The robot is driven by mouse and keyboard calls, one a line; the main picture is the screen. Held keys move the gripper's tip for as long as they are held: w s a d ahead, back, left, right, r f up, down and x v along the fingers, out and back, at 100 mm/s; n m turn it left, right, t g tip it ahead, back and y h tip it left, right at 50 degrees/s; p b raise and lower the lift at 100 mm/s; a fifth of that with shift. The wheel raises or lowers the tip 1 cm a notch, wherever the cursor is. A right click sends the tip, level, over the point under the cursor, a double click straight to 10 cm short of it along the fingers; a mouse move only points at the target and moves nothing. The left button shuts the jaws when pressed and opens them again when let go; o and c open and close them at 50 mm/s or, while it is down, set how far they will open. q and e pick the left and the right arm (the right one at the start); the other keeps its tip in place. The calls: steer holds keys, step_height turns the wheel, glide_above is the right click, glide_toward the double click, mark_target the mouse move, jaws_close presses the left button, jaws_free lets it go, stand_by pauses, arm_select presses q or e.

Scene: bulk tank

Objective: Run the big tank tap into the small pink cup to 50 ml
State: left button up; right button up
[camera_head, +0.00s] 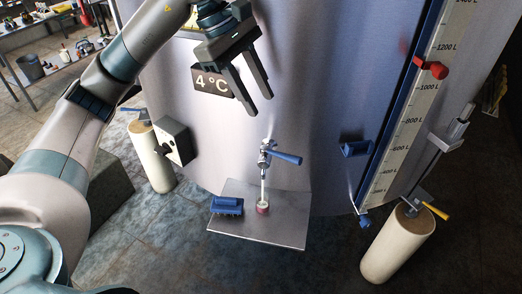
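The small pink cup (262,209) stands on a metal shelf (265,232) directly under the tank tap (265,156). The tap's blue lever (286,158) points to the right and slightly down. A thin white column (263,188) runs from the tap down into the cup and looks like a milk stream. The cup's fill level is too small to read. My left gripper (259,105) is open and empty, above the tap and apart from the lever, in front of the tank. My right gripper is out of view.
A blue brush (227,206) lies on the shelf left of the cup. The big steel tank (310,90) fills the background, with a "4 °C" display (211,82) and a litre scale (410,110) carrying a red slider (430,68). A grey box (174,142) sits left.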

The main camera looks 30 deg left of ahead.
arm_select(q)
steer(key=p, duration=0.5)
glide_toward(287, 154)
steer(key=shift+n, duration=0.3)
steer(key=x, duration=0.7)
steer(key=shift+d+f, duration=0.2)
steer(key=shift+f, duration=0.1)
steer(key=shift+d+f+p, duration=0.2)
steer(key=shift+f+p, duration=0.15)
steer(key=shift+f, duration=0.3)
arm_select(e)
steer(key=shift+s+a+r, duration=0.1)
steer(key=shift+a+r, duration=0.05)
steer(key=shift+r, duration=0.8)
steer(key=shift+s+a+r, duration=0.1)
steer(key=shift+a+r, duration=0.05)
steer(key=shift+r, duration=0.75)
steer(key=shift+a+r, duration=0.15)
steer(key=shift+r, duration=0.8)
arm_select(q)
jaws_close()
steer(key=shift+w, duration=0.1)
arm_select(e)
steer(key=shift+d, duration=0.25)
